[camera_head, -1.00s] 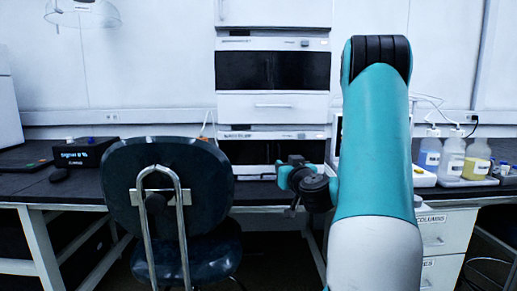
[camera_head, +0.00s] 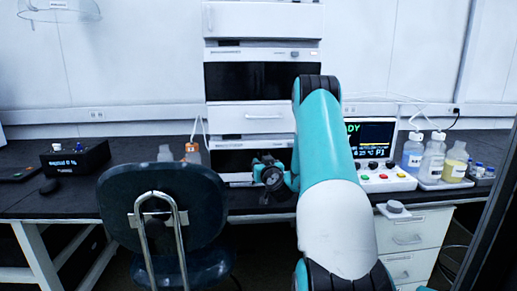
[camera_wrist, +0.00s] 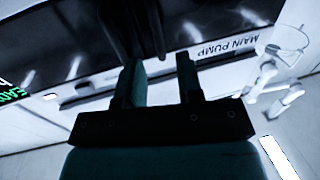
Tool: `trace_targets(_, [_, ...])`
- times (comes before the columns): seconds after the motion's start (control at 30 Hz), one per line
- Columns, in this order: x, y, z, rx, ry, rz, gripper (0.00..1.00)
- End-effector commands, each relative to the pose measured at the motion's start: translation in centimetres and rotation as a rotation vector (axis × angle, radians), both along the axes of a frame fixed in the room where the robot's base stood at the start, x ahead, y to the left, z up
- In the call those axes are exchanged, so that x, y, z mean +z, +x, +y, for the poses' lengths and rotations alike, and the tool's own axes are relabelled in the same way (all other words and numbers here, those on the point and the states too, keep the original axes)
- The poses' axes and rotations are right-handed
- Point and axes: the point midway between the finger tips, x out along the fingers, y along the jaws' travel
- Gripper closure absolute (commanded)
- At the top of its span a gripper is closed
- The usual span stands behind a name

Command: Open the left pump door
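A white instrument stack stands on the bench at the middle of the head view, with an upper glossy black door (camera_head: 262,80) and a lower dark door (camera_head: 232,160). My gripper (camera_head: 268,172) is in front of the lower unit, partly covering it. In the wrist view, my gripper (camera_wrist: 160,65) shows two separate fingers with an empty gap. A dark glossy door (camera_wrist: 70,35) fills the top of that view. A "MAIN PUMP" label (camera_wrist: 228,47) is on the pale strip beside it. I cannot tell whether the fingers touch the door.
A dark chair (camera_head: 165,205) stands in front of the bench, left of my arm. A control box with a screen (camera_head: 375,145) and buttons is right of the stack. Bottles (camera_head: 435,155) stand in a tray further right. A small black box (camera_head: 78,160) is at left.

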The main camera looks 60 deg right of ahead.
Motion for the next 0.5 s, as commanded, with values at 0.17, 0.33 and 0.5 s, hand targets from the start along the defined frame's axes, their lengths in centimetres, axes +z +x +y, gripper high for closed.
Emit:
trace_targets(0.17, [0.4, 2.1, -1.5, 0.003, -0.001, 0.000, 0.66])
trace_targets(0.33, [0.2, 3.1, -2.4, 0.001, -0.001, -0.001, 0.66])
trace_targets(0.5, [0.0, 3.3, -2.6, 0.000, 0.000, -0.001, 0.66])
